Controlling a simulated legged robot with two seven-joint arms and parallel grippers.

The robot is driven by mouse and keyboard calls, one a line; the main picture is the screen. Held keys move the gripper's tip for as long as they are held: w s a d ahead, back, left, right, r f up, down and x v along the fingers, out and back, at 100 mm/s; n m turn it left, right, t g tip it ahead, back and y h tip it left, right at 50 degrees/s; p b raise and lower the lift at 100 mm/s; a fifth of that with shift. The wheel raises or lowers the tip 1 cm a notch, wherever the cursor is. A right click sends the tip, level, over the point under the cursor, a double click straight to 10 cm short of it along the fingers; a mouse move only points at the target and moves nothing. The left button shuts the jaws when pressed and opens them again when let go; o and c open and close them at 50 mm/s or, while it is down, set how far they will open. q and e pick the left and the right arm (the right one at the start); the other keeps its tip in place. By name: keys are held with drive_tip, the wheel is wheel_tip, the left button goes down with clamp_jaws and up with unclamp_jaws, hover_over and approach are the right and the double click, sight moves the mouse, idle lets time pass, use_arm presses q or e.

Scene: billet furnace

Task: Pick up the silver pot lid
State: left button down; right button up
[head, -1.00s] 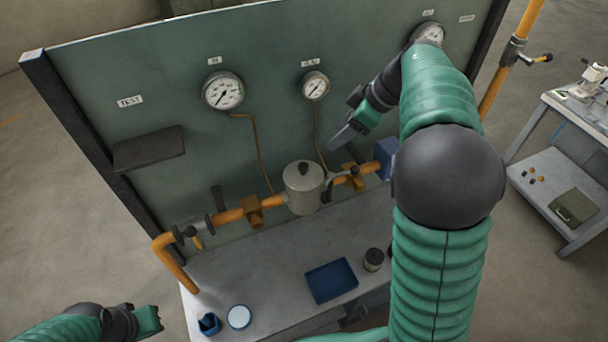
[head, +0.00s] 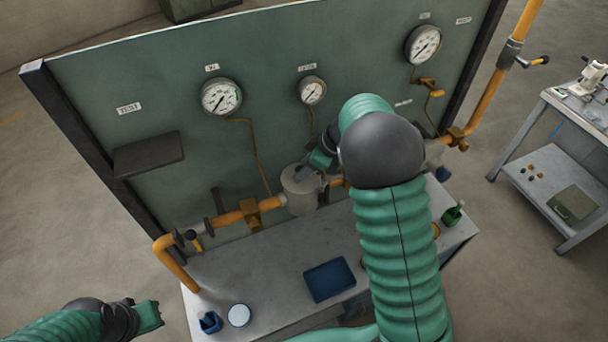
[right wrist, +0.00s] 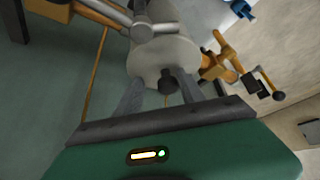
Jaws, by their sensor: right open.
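The silver pot lid (head: 290,178) sits on a grey pot (head: 300,202) set in the orange pipe line on the bench; my right gripper partly covers it in the head view. In the right wrist view the lid (right wrist: 150,57) shows its dark knob (right wrist: 168,82). My right gripper (head: 306,172) is over the lid. Its fingers (right wrist: 163,90) are open, one on each side of the knob, with no clear grip on it. My left gripper (head: 152,318) is low at the left, away from the bench; its jaw opening cannot be made out.
Orange pipe with valves (head: 232,216) runs either side of the pot. A green panel (head: 90,80) with gauges (head: 221,96) stands behind. A blue tray (head: 330,280), a blue holder (head: 210,322), a white round dish (head: 239,315) and a green bottle (head: 453,214) are on the bench.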

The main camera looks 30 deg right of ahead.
drive_tip(key=shift+d+f, duration=0.1)
drive_tip(key=shift+f, duration=0.05)
drive_tip(key=shift+s+a, duration=0.15)
drive_tip(key=shift+a, duration=0.4)
drive_tip(key=c, duration=0.4)
drive_tip(key=shift+a+r, duration=0.2)
drive_tip(key=shift+a, duration=0.15)
drive_tip(key=shift+c, duration=1.3)
drive_tip(key=shift+a, duration=0.2)
drive_tip(key=shift+c, duration=1.1)
clamp_jaws()
use_arm(q)
drive_tip(key=shift+a+f, duration=0.1)
drive_tip(key=shift+a, duration=0.3)
use_arm(e)
drive_tip(key=shift+d, duration=0.55)
